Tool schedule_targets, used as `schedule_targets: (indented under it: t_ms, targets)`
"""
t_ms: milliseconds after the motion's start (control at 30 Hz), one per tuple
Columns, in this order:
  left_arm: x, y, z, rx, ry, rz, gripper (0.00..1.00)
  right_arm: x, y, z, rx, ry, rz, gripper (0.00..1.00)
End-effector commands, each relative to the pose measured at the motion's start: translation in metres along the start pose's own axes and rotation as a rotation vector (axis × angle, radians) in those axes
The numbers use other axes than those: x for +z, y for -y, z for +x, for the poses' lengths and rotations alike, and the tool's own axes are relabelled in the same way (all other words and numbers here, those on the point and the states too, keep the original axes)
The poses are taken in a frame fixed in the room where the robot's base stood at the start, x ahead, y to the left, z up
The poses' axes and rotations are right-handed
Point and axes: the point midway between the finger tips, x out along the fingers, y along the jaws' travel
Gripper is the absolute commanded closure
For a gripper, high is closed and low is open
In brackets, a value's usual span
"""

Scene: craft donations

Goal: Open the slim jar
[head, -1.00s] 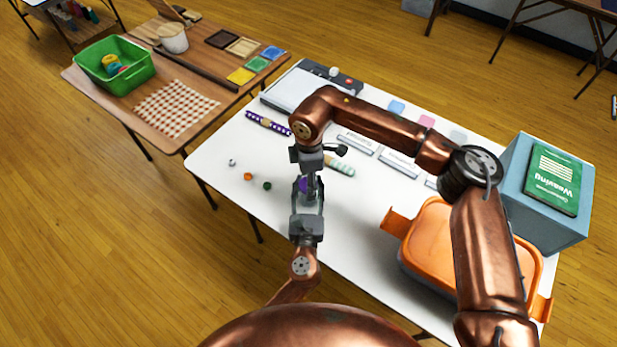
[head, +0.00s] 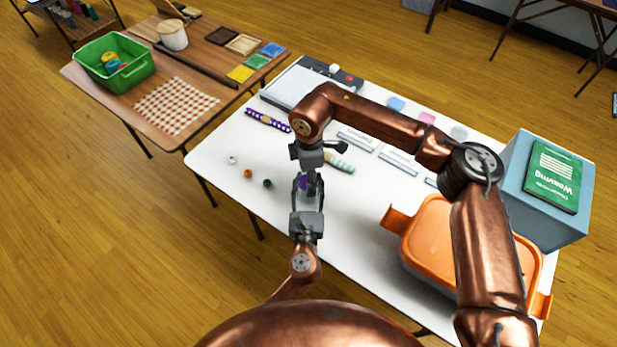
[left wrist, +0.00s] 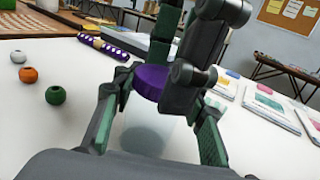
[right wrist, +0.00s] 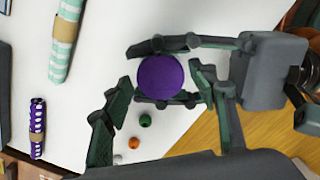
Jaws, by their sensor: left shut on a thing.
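The slim jar has a round purple lid (left wrist: 151,83) and a pale see-through body (left wrist: 146,135). It stands on the white table. My left gripper (head: 308,190) is shut on the jar's body from the near side, its fingers on either side below the lid in the left wrist view. My right gripper (right wrist: 160,83) points down from above. Its fingers are spread on both sides of the lid (right wrist: 161,76), with small gaps seeming to show, so it looks open. The lid sits on the jar. In the head view the grippers hide most of the jar.
White, orange and green beads (head: 248,173) lie left of the jar. A purple dotted roll (head: 267,121) and a pale green striped roll (head: 341,164) lie behind. An orange-lidded container (head: 455,250) and a blue box (head: 530,215) stand to the right.

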Motion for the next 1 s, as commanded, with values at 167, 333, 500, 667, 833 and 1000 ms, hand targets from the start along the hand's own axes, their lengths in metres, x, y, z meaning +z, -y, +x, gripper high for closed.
schedule_targets:
  t_ms: [167,333,500,667,833,1000]
  targets:
    - [0.0,0.0,0.0,0.0,0.0,0.0,1.0,0.0,0.0,0.0,0.0,0.0,0.0,0.42]
    - [0.0,0.0,0.0,0.0,0.0,0.0,1.0,0.0,0.0,-0.002,0.0,0.0,0.0,0.42]
    - [0.0,0.0,0.0,0.0,0.0,0.0,1.0,0.0,-0.001,-0.017,0.002,0.0,0.0,0.42]
    - [0.0,0.0,0.0,0.0,0.0,0.0,1.0,0.0,-0.001,-0.038,0.002,0.001,0.0,0.42]
    - [0.0,0.0,0.0,0.0,0.0,0.0,1.0,0.0,0.0,-0.045,-0.001,0.0,0.0,0.42]
    - [0.0,0.0,0.0,0.0,0.0,0.0,0.6,0.0,0.0,-0.045,-0.001,0.0,0.0,0.42]
